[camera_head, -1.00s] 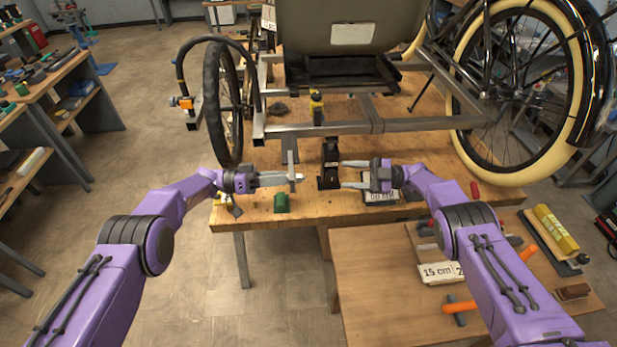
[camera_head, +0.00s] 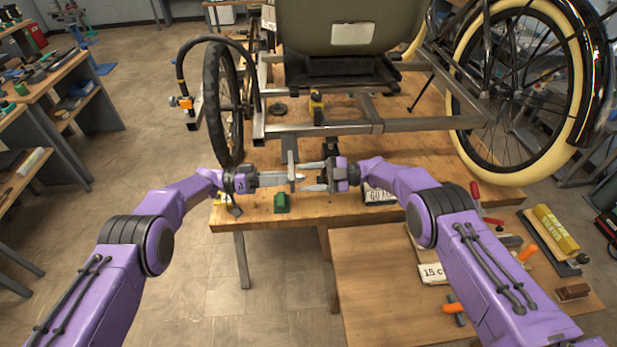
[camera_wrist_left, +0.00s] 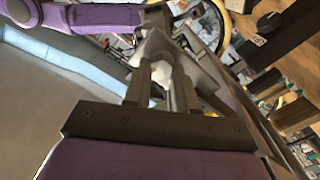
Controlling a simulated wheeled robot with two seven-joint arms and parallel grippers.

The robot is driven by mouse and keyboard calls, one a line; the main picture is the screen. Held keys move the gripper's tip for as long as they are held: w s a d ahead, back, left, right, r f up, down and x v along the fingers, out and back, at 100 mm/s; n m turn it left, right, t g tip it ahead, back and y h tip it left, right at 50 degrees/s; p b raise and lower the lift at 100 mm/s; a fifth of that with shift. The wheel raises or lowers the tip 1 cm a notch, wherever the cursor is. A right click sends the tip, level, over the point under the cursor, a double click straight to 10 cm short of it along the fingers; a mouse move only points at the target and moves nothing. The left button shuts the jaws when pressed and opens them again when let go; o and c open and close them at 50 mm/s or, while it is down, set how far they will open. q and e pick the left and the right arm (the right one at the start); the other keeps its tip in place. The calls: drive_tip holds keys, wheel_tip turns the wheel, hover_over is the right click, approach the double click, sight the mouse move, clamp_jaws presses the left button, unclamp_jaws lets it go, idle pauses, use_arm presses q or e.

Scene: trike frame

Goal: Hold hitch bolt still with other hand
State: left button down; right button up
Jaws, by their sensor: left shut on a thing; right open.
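My left gripper (camera_head: 288,179) is shut at a narrow upright grey metal plate (camera_head: 291,158) below the trike frame. A small pale end of what looks like the hitch bolt (camera_head: 299,176) shows just right of the plate; the rest is hidden by the plate and fingers. In the left wrist view, the left fingers (camera_wrist_left: 162,85) stand around a pale metal piece I cannot name for sure. My right gripper (camera_head: 308,175) is open and faces the left one. Its fingertips are close to the bolt's end; I cannot tell whether they touch it.
The trike frame (camera_head: 330,128) spans the wooden bench (camera_head: 400,150), with a small wheel (camera_head: 222,105) at left and a large cream-tyred wheel (camera_head: 530,90) at right. A green block (camera_head: 281,203) sits near the front edge. A lower table (camera_head: 380,290) holds several tools.

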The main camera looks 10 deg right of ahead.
clamp_jaws()
drive_tip(key=shift+m, duration=0.3)
drive_tip(key=shift+w+d+f+m, duration=0.1)
drive_tip(key=shift+w+m, duration=0.05)
drive_tip(key=shift+m, duration=4.35)
drive_tip(key=shift+w+d+m, duration=0.1)
drive_tip(key=shift+w+m, duration=0.05)
drive_tip(key=shift+m, duration=4.35)
